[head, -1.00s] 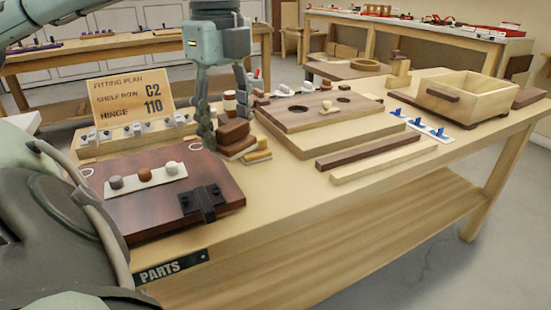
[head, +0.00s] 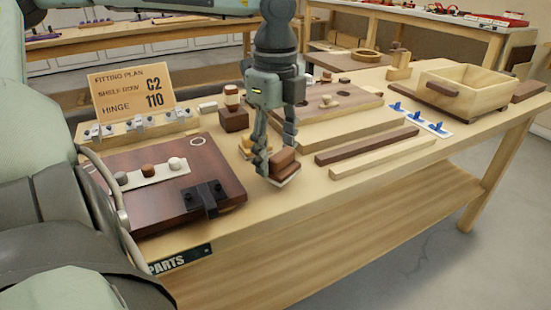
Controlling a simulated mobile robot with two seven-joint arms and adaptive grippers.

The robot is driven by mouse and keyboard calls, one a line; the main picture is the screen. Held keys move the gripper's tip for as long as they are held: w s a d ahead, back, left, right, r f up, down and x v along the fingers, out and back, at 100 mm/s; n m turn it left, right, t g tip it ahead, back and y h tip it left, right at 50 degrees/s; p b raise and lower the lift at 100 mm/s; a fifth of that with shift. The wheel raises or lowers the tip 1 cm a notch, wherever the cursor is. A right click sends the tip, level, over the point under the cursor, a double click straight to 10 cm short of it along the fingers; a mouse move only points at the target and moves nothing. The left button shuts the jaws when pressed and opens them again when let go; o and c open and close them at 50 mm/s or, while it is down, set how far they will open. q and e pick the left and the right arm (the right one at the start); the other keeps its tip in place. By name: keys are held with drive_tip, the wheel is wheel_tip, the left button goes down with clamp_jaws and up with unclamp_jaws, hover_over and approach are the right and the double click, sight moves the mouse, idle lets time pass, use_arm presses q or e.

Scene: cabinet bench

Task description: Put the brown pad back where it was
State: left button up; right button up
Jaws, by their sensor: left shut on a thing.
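My left gripper (head: 270,160) is shut on the brown pad (head: 285,158), a small reddish-brown block with a pale layer at its underside. It holds the pad near the front edge of the bench, right of the dark wooden door panel. The fingers hide part of the pad, and I cannot tell whether its underside touches the bench top. A tan piece (head: 246,148) lies just behind and left of the fingers, partly hidden. My right gripper is not in view.
The dark panel (head: 165,205) carries a pale strip with three knobs and a black hinge. A dark brown block (head: 233,119) with a banded piece on top stands behind. A holed board (head: 325,112), two long bars (head: 368,145) and an open wooden box (head: 468,92) lie to the right.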

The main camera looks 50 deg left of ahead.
use_arm(q)
drive_tip(key=shift+f, duration=0.9)
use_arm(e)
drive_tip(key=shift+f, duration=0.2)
use_arm(q)
drive_tip(key=shift+f, duration=0.1)
drive_tip(key=o, duration=1.4)
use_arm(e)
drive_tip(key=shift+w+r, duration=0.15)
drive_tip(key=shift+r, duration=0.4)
